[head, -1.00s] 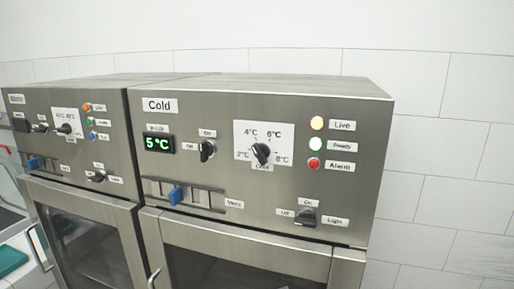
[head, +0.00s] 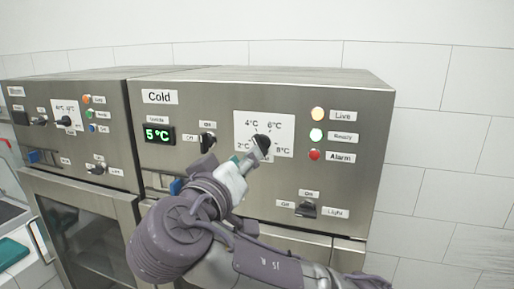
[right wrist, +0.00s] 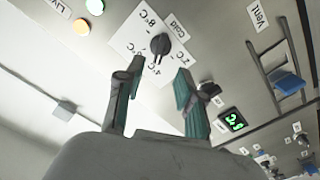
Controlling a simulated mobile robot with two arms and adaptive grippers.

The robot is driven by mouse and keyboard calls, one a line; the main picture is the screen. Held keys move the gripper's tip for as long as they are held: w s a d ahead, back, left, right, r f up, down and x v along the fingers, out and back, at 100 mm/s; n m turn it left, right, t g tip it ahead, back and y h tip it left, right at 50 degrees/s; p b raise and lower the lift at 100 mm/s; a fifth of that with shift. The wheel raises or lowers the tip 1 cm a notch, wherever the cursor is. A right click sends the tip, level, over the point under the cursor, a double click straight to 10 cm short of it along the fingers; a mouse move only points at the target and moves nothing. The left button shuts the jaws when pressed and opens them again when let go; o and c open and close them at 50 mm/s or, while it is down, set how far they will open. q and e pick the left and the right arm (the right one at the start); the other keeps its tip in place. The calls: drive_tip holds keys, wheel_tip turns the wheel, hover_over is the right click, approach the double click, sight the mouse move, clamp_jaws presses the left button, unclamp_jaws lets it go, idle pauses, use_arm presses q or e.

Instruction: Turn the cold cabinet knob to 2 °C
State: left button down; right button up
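The cold cabinet knob (head: 261,142) is a black pointer knob on a white dial plate (head: 283,128) marked 2, 4, 6 and 8 °C. In the right wrist view, the knob (right wrist: 160,44) appears upside down. Its pointer seems to lie between the 4 and 6 °C marks. The green display (head: 158,135) reads 5 °C. My right gripper (head: 250,160) is just in front of the knob, low and left of its middle in the head view. In the right wrist view, my right gripper's fingers (right wrist: 158,72) are apart with nothing between them. My left gripper is out of view.
An on/off switch (head: 208,139) is left of the dial, and a light switch (head: 307,208) is at lower right. A blue vent slider (head: 177,186) is partly behind my arm. Indicator lamps (head: 316,134) sit to the right. A second cabinet (head: 62,95) stands left.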

sight(258, 144)
drive_tip(key=x, duration=0.3)
drive_tip(key=shift+d, duration=0.15)
drive_tip(key=p+x, duration=0.1)
drive_tip(key=x, duration=0.3)
drive_tip(key=shift+r+p, duration=0.1)
drive_tip(key=shift+p, duration=0.3)
drive_tip(key=shift+w+d, duration=0.1)
drive_tip(key=shift+w, duration=0.55)
clamp_jaws()
